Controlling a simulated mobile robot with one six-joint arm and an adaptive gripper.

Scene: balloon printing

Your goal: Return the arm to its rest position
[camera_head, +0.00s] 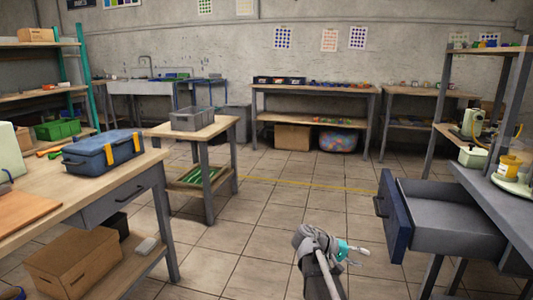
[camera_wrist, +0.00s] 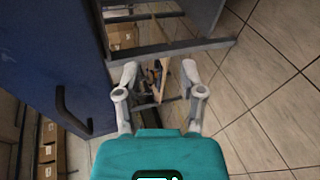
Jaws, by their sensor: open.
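My gripper (camera_head: 358,252) shows low in the middle of the head view, a teal body with light grey fingers at the end of my arm. It is left of the blue drawer front (camera_head: 396,214) and apart from it. In the wrist view my gripper (camera_wrist: 158,72) has its two fingers spread, with nothing held between them. The drawer front (camera_wrist: 55,60) fills the left of that view, with its dark handle (camera_wrist: 72,112).
The drawer (camera_head: 450,222) stands pulled out from the right bench (camera_head: 505,195). A left workbench (camera_head: 60,195) carries a blue toolbox (camera_head: 103,152). A small table (camera_head: 215,130) holds a grey bin (camera_head: 192,119). Tiled floor (camera_head: 260,205) between them is clear.

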